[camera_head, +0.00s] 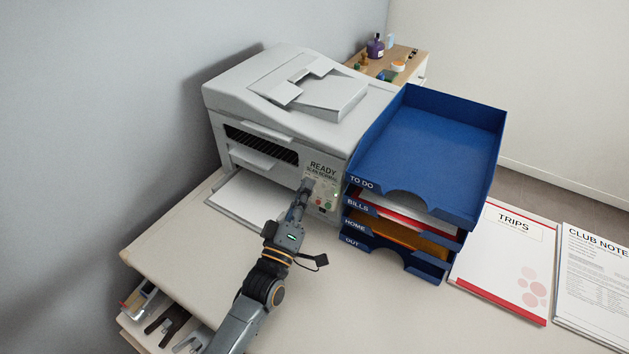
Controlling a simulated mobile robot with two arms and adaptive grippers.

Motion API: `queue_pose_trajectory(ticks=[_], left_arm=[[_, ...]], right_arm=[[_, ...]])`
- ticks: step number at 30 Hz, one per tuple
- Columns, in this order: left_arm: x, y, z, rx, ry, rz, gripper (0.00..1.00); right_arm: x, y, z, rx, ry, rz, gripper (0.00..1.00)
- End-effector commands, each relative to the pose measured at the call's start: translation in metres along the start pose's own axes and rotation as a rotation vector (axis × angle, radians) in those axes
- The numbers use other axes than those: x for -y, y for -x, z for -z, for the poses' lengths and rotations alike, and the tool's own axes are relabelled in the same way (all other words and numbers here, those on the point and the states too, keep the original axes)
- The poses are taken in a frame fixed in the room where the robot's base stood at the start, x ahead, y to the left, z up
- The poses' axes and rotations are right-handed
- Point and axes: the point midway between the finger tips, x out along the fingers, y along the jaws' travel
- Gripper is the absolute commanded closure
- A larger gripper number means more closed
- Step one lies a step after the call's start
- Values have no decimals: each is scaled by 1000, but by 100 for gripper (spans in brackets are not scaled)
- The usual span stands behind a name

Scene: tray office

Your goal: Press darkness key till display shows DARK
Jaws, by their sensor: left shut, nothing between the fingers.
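A light grey printer (270,122) stands at the back left of the desk. Its display (322,167) on the front right reads READY, with a smaller line below that looks like a scan setting. Below the display is a key panel (323,199) with small coloured buttons, including a green and a red one. My left gripper (306,186) is shut and empty, with its fingertips at the left part of the panel, just under the display. The fingers cover some keys, so I cannot tell which key is the darkness key or whether they touch one. My right gripper is not in view.
A blue stacked letter tray (425,150) stands close to the printer's right side. A TRIPS folder (503,262) and a CLUB NOTES sheet (594,285) lie further right. The desk front is clear.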

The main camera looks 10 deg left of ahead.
Motion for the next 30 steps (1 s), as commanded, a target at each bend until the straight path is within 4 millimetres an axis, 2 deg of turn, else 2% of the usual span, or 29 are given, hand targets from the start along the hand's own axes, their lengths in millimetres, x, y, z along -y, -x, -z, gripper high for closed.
queue_pose_trajectory(ticks=[20, 30], left_arm=[[0, 0, 0, 0, 0, 0, 100], [4, -6, -4, 0, 0, 0, 100]], right_arm=[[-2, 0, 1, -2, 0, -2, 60], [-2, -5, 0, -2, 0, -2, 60]])
